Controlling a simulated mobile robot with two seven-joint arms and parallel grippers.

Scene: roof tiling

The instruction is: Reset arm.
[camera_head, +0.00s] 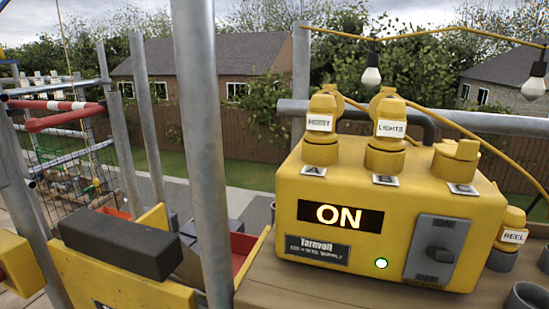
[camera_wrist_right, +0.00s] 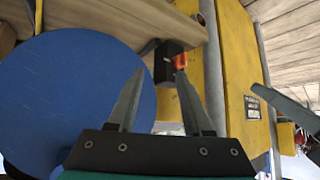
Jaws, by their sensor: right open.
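My right gripper (camera_wrist_right: 160,71) shows in the right wrist view with its two dark tapered fingers apart and nothing between the tips. Beyond them is a dark block with an orange-red piece (camera_wrist_right: 179,61), beside a yellow panel (camera_wrist_right: 238,65). I cannot tell how far off it is. Neither gripper shows in the head view. A dark pointed piece (camera_wrist_right: 285,105) enters the right wrist view from the right edge; I cannot tell what it is.
A yellow supply box (camera_head: 291,255) reads ON, with a green light and plugs labelled HOIST (camera_head: 320,123) and LIGHTS (camera_head: 391,129). A REEL plug (camera_head: 512,237) stands at its right. Metal poles (camera_head: 203,150) rise nearby. A large blue disc (camera_wrist_right: 75,100) fills the wrist view's left.

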